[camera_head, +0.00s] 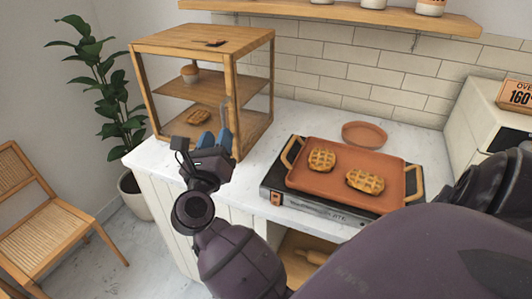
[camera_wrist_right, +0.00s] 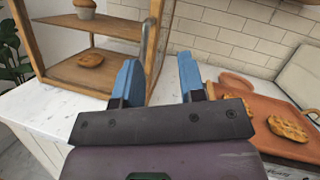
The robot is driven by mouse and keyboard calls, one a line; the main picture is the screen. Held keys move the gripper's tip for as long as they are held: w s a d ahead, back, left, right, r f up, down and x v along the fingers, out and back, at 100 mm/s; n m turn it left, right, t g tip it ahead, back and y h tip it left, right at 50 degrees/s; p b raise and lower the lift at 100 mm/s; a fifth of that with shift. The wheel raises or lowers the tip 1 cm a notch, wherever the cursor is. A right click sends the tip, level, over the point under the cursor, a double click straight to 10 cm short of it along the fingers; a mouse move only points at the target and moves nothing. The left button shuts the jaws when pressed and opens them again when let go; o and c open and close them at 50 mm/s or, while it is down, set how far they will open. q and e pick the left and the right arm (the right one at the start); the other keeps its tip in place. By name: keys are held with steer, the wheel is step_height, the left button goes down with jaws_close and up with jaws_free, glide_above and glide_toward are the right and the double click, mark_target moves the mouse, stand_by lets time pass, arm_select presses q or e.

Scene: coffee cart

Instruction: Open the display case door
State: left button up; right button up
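The display case (camera_head: 190,42) is a wooden frame with shelves, standing at the left end of the counter; it also shows in the right wrist view (camera_wrist_right: 52,75). A slim grey upright handle (camera_head: 224,118) is at the front right of the case, and it shows in the right wrist view (camera_wrist_right: 150,45). I cannot make out the door panel clearly. My right gripper (camera_head: 216,139) is open and empty in front of the handle. In the right wrist view its blue fingers (camera_wrist_right: 160,75) are apart, with the handle appearing between them, nearer the left finger. Contact cannot be told. My left gripper is not in view.
To the right, an orange tray (camera_head: 300,180) with two waffles rests on a hot plate (camera_head: 330,206). A round dish (camera_head: 365,134) lies behind it. A plant (camera_head: 105,100) and a chair (camera_head: 45,215) stand left.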

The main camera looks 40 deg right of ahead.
arm_select(q)
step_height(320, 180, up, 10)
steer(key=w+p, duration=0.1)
steer(key=p, duration=0.7)
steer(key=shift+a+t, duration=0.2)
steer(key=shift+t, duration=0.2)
arm_select(e)
steer(key=s+a+f+m+y, duration=0.1)
steer(key=s+f+m+y, duration=0.7)
steer(key=f+m, duration=0.3)
steer(key=s+a+f+m+y, duration=0.1)
steer(key=s+f+m+y, duration=0.7)
steer(key=m, duration=1)
steer(key=shift+s+a+f+m+t+y, duration=0.3)
steer(key=shift+f+y, duration=0.6)
steer(key=shift+f, duration=0.7)
steer(key=shift+d, duration=0.1)
